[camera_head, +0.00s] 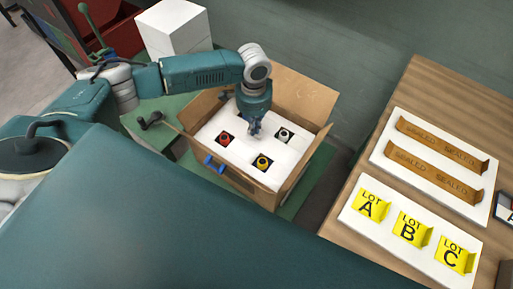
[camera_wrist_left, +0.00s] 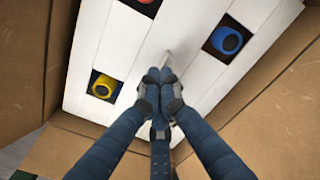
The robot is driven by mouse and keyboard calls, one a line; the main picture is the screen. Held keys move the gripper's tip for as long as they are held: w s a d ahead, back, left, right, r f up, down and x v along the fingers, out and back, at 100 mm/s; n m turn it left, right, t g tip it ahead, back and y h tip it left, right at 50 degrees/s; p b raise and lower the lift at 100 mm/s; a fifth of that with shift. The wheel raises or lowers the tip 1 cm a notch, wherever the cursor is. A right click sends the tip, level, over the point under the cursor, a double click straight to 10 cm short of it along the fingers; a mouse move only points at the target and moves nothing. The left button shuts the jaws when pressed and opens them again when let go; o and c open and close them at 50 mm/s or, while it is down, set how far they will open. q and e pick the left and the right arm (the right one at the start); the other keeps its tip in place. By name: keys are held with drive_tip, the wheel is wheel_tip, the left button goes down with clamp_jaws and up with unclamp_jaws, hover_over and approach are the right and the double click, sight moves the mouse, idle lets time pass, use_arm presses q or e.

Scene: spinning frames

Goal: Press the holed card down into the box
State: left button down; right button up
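The open cardboard box (camera_head: 297,184) stands in the middle of the head view with its flaps spread. The white holed card (camera_head: 246,158) lies inside it, below the rim. Square holes show a red, a yellow and a whitish-green round piece. In the left wrist view, the card (camera_wrist_left: 190,22) shows a yellow, a blue and a red piece in its holes. My left gripper (camera_head: 254,131) points down over the card between the holes. My right gripper is out of view.
The box stands on a green surface (camera_head: 309,190) with a white block (camera_head: 176,30) behind it. The wooden table (camera_head: 424,87) at right holds white boards with brown "SEALED" strips (camera_head: 433,171) and yellow LOT cards (camera_head: 411,229). Box flaps (camera_head: 303,93) surround my left gripper.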

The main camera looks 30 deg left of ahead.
use_arm(q)
drive_tip(key=shift+f, duration=0.65)
drive_tip(key=shift+f+b, duration=0.3)
drive_tip(key=shift+b, duration=0.05)
drive_tip(key=shift+a, duration=0.1)
drive_tip(key=shift+r+p, duration=0.5)
drive_tip(key=shift+p, duration=0.05)
wheel_tip(320, 180, up, 2)
drive_tip(key=p, duration=0.2)
drive_tip(key=shift+r+p, duration=0.2)
drive_tip(key=shift+p, duration=0.2)
wheel_tip(320, 180, up, 4)
drive_tip(key=p, duration=0.5)
drive_tip(key=shift+r, duration=0.2)
drive_tip(key=shift+r+p, duration=0.3)
drive_tip(key=shift+p, duration=0.05)
drive_tip(key=shift+f, duration=0.1)
